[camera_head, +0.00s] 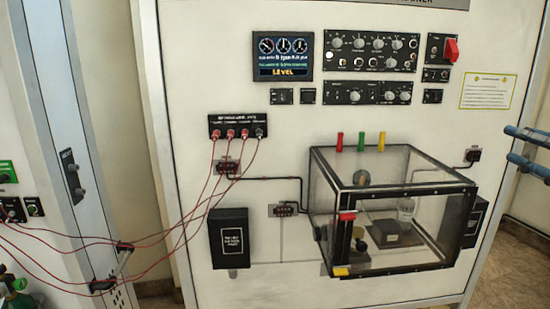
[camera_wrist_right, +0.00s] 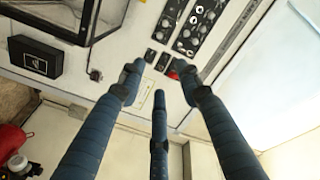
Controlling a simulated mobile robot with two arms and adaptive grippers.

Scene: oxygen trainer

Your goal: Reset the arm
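My right gripper (camera_head: 528,152) shows only in part at the right edge of the head view, as dark blue fingers beside the panel. In the right wrist view its fingers (camera_wrist_right: 160,82) are spread apart, with nothing between them. Beyond them the white panel (camera_head: 290,185) shows, and the red switch cover (camera_wrist_right: 174,73) lies far behind the fingertips. The same red switch cover (camera_head: 451,50) is at the panel's upper right in the head view. My left gripper is in neither view.
A clear box with a dark frame (camera_head: 420,189) juts out from the panel. A black box (camera_head: 229,238) hangs to its left. Red cables (camera_head: 190,215) droop across the left side from a socket strip (camera_head: 238,126). A yellow-bordered notice (camera_head: 488,91) is near my right gripper.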

